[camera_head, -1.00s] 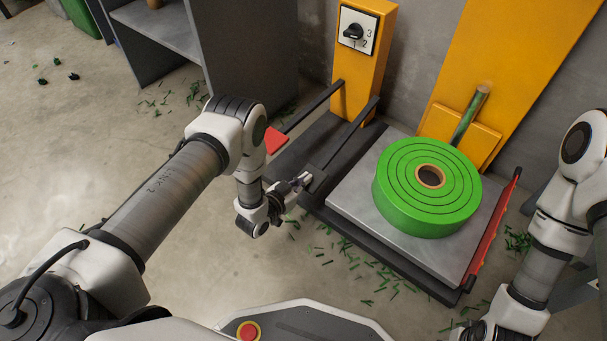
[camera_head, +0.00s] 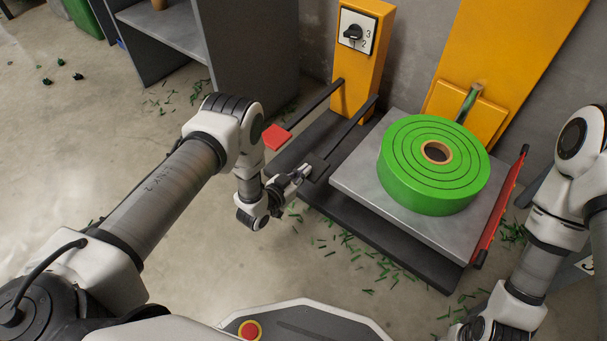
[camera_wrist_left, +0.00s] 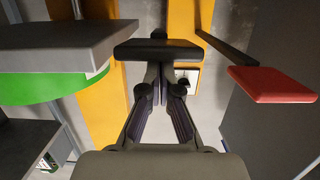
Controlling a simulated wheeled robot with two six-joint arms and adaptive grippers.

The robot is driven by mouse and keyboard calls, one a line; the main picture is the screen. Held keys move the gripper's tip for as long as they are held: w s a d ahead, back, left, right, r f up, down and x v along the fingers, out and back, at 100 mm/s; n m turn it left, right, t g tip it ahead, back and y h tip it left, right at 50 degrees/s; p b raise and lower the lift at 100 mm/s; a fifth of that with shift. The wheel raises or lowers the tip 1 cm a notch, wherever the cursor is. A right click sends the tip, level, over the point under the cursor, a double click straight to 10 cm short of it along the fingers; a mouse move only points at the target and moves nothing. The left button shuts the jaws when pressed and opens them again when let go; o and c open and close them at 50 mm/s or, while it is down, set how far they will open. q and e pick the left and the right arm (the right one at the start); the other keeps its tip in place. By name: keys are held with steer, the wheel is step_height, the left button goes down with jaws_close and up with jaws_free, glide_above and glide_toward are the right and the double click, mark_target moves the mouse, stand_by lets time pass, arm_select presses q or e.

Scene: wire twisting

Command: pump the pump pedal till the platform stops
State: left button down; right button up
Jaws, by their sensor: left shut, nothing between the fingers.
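The black pedal (camera_head: 317,168) sits at the end of a dark lever from the yellow post; it also shows in the left wrist view (camera_wrist_left: 157,49). A red pedal (camera_head: 276,137) is on a second lever to its left, also in the wrist view (camera_wrist_left: 273,83). My left gripper (camera_head: 303,173) is shut and empty, its fingertips at the black pedal; I cannot tell whether they touch it. The grey platform (camera_head: 365,187) carries a green roll (camera_head: 434,165) and stands raised above its dark base (camera_head: 386,244).
The yellow post (camera_head: 361,80) bears a dial (camera_head: 354,31) numbered up to 3. A red bar (camera_head: 501,205) runs along the platform's right side. A grey shelf unit (camera_head: 245,50) stands at back left. Green scraps lie on the floor; the floor at left is mostly clear.

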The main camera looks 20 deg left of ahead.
arm_select(q)
steer(key=f+p+v, duration=0.1)
steer(key=p+v, duration=0.2)
steer(key=v, duration=0.6)
steer(key=shift+f, duration=0.65)
steer(key=shift+s+a, duration=0.1)
steer(key=shift+s, duration=0.05)
step_height(320, 180, up, 11)
steer(key=w+b, duration=0.1)
steer(key=shift+r+g, duration=0.2)
steer(key=shift+g, duration=0.1)
steer(key=shift+w, duration=0.1)
